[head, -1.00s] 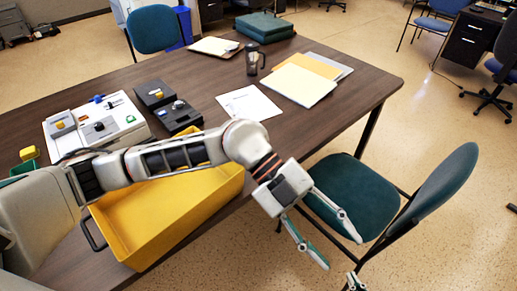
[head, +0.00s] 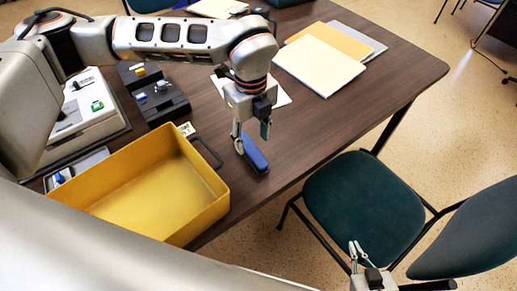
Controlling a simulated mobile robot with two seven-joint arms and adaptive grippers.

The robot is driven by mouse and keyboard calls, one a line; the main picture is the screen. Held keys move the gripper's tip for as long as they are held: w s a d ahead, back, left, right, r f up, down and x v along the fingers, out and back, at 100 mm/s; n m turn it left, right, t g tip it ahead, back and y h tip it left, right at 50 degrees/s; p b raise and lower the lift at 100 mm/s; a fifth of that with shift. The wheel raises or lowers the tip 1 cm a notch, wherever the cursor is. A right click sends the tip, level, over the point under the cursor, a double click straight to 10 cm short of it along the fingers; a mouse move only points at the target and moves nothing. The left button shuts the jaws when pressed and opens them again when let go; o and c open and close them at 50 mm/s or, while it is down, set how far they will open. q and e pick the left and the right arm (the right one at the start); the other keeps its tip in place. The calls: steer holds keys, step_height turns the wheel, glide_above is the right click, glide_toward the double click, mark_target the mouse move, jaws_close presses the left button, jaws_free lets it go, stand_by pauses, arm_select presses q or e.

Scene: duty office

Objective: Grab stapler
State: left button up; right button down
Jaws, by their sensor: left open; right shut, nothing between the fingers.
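A blue stapler-like object (head: 256,158) lies on the brown table near its front edge, to the right of the yellow bin. My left gripper (head: 251,139) points down over its far end, fingers open. One finger is on each side of that end in the picture. I cannot tell whether they touch it. My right gripper (head: 357,249) is shut and empty at the bottom, in front of the green chair.
A yellow bin (head: 212,213) stands left of the blue object, its handle toward it. Black devices (head: 160,103) and a white machine (head: 85,121) stand behind the bin. Folders (head: 318,66) lie at the back right of the brown table (head: 316,125). A green chair (head: 365,205) stands at the front.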

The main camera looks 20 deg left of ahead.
mark_target(254, 151)
arm_select(q)
step_height(254, 151, down, 2)
steer(key=shift+s+f, duration=0.15)
steer(key=shift+f, duration=0.05)
steer(key=f, duration=0.3)
steer(key=w+f, duration=0.1)
steer(key=f, duration=0.1)
steer(key=shift+r, duration=0.1)
jaws_close()
